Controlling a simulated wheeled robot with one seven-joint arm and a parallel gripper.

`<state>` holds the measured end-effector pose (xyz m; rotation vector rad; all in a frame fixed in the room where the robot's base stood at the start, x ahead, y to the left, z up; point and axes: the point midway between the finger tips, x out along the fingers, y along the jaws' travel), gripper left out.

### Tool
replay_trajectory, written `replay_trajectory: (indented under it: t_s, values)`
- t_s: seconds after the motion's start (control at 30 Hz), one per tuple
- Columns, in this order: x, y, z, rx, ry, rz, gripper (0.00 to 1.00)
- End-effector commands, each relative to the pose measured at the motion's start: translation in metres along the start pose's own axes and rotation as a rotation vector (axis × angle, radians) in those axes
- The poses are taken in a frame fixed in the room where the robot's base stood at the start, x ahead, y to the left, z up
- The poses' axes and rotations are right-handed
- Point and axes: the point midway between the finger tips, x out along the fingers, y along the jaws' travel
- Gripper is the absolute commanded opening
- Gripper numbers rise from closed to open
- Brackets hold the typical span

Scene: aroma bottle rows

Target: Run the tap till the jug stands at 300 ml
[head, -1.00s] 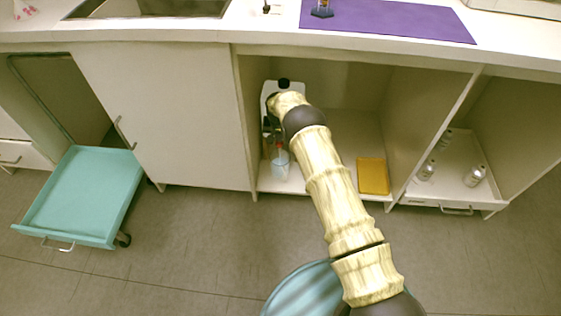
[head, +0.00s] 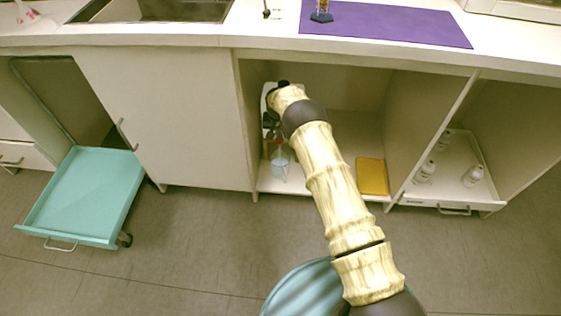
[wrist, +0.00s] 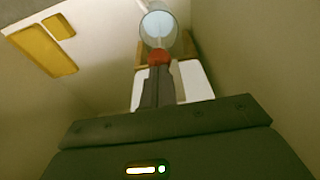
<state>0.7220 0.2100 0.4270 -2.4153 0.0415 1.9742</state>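The clear jug (head: 281,168) stands on the floor of the open cupboard, with pale blue liquid in its lower part. The red tap handle (wrist: 159,57) is at my fingertips. My gripper (wrist: 159,70) has its dark fingers close together and appears shut on the handle. I cannot make out a stream clearly.
A yellow box (head: 372,177) lies on the cupboard floor to the right. A pull-out tray (head: 455,165) with white bottles is further right. A teal drawer (head: 85,195) stands open at left. A purple mat (head: 390,24) lies on the counter. Cupboard walls are close around my arm.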

Motion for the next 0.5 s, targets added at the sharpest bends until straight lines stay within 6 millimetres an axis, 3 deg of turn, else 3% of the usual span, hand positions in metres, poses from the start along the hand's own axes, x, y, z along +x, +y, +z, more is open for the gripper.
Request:
replay_trajectory:
  t_s: [0.03, 0.3, 0.5]
  values:
    - [-0.011, 0.000, -0.002, 0.000, 0.000, 0.000, 0.00]
    - [-0.042, 0.000, -0.008, 0.000, -0.001, 0.000, 0.00]
    - [-0.044, 0.000, -0.008, -0.001, -0.002, 0.001, 0.00]
